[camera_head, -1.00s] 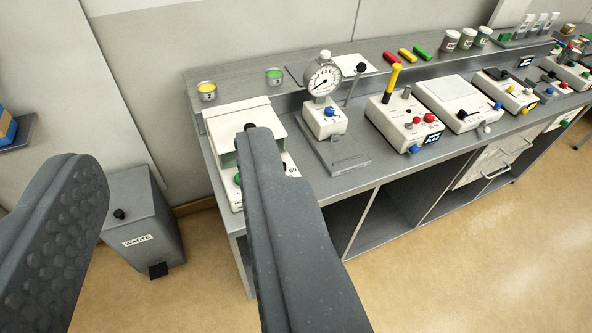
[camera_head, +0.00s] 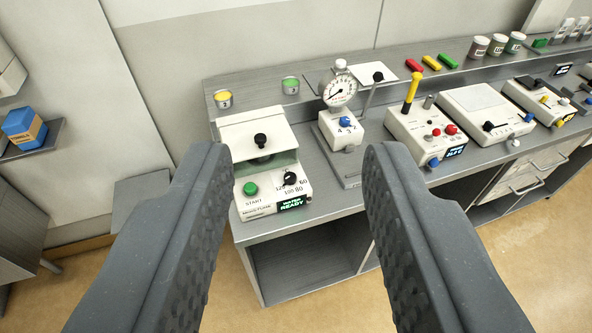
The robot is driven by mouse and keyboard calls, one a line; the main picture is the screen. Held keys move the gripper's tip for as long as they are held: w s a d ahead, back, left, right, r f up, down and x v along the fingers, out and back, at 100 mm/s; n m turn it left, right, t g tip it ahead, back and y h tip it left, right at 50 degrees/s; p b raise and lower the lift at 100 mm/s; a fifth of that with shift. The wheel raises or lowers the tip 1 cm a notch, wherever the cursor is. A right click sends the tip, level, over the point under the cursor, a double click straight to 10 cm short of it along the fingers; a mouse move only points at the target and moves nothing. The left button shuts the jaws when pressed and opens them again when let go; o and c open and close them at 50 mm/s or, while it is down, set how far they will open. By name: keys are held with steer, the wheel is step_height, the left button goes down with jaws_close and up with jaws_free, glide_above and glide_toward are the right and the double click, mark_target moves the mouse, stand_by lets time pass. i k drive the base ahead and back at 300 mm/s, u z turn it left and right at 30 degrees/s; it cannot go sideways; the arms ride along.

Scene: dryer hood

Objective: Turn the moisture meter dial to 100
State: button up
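The moisture meter appears to be the white box (camera_head: 262,205) at the left end of the bench. On its front are a black dial (camera_head: 290,178) with the numbers 60, 80, 100 and 120 around its right and lower sides, a green START button (camera_head: 250,189), and a display (camera_head: 291,203) reading "READY" on its lower line. The dial's exact pointer setting is too small to tell. My gripper (camera_head: 288,160) is open and empty. Its two fingers frame the meter in the picture, with the dial between them, and they are nearer the camera, apparently not touching it.
A black-knobbed lid or hood (camera_head: 255,128) tops the meter. Right of it stand a round gauge on a stand (camera_head: 338,88), a box with a yellow lever (camera_head: 411,90) and a white box (camera_head: 478,102). A shelf with a blue box (camera_head: 24,128) is at left.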

mark_target(290, 179)
steer(key=i, duration=0.9)
steer(key=u, duration=0.05)
